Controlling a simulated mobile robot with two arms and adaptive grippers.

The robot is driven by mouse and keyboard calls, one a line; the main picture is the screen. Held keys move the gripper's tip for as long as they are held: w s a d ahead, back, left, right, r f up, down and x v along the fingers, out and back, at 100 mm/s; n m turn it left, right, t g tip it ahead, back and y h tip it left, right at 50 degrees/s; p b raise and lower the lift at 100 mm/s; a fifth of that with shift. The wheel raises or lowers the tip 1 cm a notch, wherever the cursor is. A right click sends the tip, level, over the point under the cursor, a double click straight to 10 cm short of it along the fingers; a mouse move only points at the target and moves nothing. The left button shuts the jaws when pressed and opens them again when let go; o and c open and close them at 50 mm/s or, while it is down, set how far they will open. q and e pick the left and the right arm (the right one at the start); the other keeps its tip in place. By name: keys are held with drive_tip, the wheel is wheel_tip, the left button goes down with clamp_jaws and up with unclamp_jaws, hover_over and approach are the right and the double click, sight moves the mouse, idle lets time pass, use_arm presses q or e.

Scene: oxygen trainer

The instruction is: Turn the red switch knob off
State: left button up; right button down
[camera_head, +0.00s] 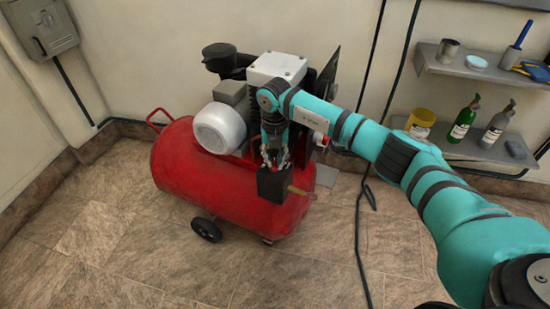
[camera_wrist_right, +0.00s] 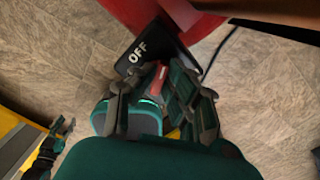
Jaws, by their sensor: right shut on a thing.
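A black switch box (camera_head: 271,186) is mounted on the front side of the red compressor tank (camera_head: 207,180). In the right wrist view the black box (camera_wrist_right: 146,47) bears the white word OFF. The red switch knob (camera_wrist_right: 153,76) shows in the right wrist view, between the fingers of my right gripper (camera_wrist_right: 150,92). In the head view my right gripper (camera_head: 273,156) points down at the top of the box, and the knob is hidden there. The right gripper is shut on the knob. My left gripper (camera_wrist_right: 62,127) shows small at the lower left of the right wrist view, its fingers apart and empty.
A white motor (camera_head: 220,127) and a grey pump block (camera_head: 277,67) stand on top of the tank. Wall shelves (camera_head: 478,67) with bottles and tools are at the right. A black cable (camera_head: 362,235) crosses the floor. The tiled floor in front is clear.

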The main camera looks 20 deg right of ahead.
drive_tip(key=shift+n, duration=1)
drive_tip(key=n, duration=0.3)
drive_tip(key=shift+a+n, duration=0.1)
drive_tip(key=shift+n, duration=0.2)
drive_tip(key=n+b, duration=0.1)
drive_tip(key=n, duration=0.2)
drive_tip(key=shift+n, duration=1.2)
use_arm(q)
drive_tip(key=shift+w+r, duration=0.25)
drive_tip(key=shift+r, duration=1.15)
drive_tip(key=shift+w+r, duration=0.2)
drive_tip(key=shift+r, duration=1.2)
use_arm(e)
drive_tip(key=shift+a+n, duration=0.1)
drive_tip(key=shift+n, duration=0.7)
drive_tip(key=c, duration=1.4)
unclamp_jaws()
drive_tip(key=shift+o, duration=0.2)
drive_tip(key=shift+r, duration=0.15)
